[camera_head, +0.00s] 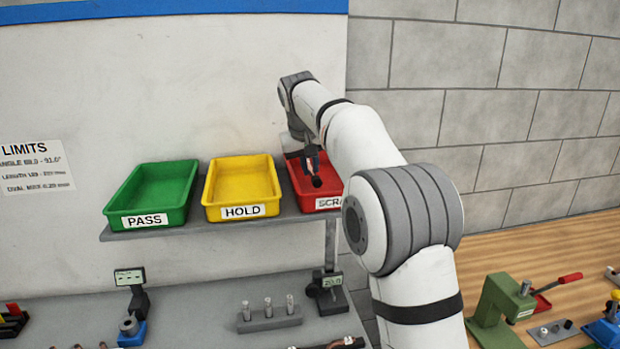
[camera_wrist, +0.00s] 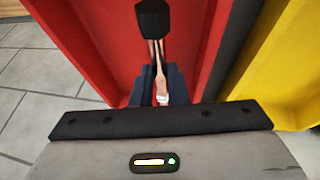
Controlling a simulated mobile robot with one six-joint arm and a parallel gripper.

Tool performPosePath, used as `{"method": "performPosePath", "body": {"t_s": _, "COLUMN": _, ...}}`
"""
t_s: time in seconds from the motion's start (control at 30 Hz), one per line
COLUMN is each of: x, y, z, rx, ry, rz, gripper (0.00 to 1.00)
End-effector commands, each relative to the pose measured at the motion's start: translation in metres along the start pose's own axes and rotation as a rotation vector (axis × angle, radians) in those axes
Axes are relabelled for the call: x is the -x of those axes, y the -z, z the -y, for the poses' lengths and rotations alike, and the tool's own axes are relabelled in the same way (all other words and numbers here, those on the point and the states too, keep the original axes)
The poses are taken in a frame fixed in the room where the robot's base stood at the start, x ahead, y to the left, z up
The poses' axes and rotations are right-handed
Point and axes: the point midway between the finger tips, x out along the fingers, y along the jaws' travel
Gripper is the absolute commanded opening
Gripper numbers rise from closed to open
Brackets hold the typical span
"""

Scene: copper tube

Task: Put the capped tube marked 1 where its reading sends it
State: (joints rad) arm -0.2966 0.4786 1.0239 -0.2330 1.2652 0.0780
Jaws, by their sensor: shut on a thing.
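My gripper (camera_head: 311,160) is at the red tray (camera_head: 333,187), whose label is partly hidden by my arm and shows "SCRA". In the wrist view the gripper's dark blue fingers (camera_wrist: 160,85) are shut on a copper-coloured tube (camera_wrist: 157,62) with a black cap (camera_wrist: 152,20). The tube is over or within the red tray (camera_wrist: 85,45); its height above the tray floor is unclear. A pale mark (camera_wrist: 162,98) shows near the fingers, but no number is readable. The green PASS tray (camera_head: 150,193) and yellow HOLD tray (camera_head: 241,187) look empty.
The trays stand on a grey shelf (camera_head: 225,227). A LIMITS sign (camera_head: 35,166) hangs at left. Below are gauges with displays (camera_head: 129,277) (camera_head: 331,281) and a grey rack (camera_head: 269,318) with several pegs. A green press (camera_head: 502,300) stands at right.

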Motion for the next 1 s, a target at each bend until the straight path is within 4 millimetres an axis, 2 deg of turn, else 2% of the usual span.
{"method": "performPosePath", "body": {"t_s": 0.2, "x": -0.027, "y": -0.012, "z": 0.005, "rx": -0.001, "ry": -0.001, "rz": 0.002, "gripper": 0.00}}
{"method": "performPosePath", "body": {"t_s": 0.63, "x": -0.034, "y": -0.014, "z": 0.006, "rx": -0.002, "ry": -0.001, "rz": 0.001, "gripper": 0.00}}
{"method": "performPosePath", "body": {"t_s": 0.67, "x": -0.033, "y": -0.014, "z": 0.006, "rx": -0.002, "ry": -0.001, "rz": 0.001, "gripper": 0.16}}
{"method": "performPosePath", "body": {"t_s": 0.73, "x": -0.033, "y": -0.014, "z": 0.005, "rx": -0.002, "ry": -0.001, "rz": 0.001, "gripper": 0.22}}
{"method": "performPosePath", "body": {"t_s": 1.0, "x": -0.032, "y": -0.014, "z": 0.005, "rx": -0.002, "ry": -0.001, "rz": 0.003, "gripper": 0.23}}
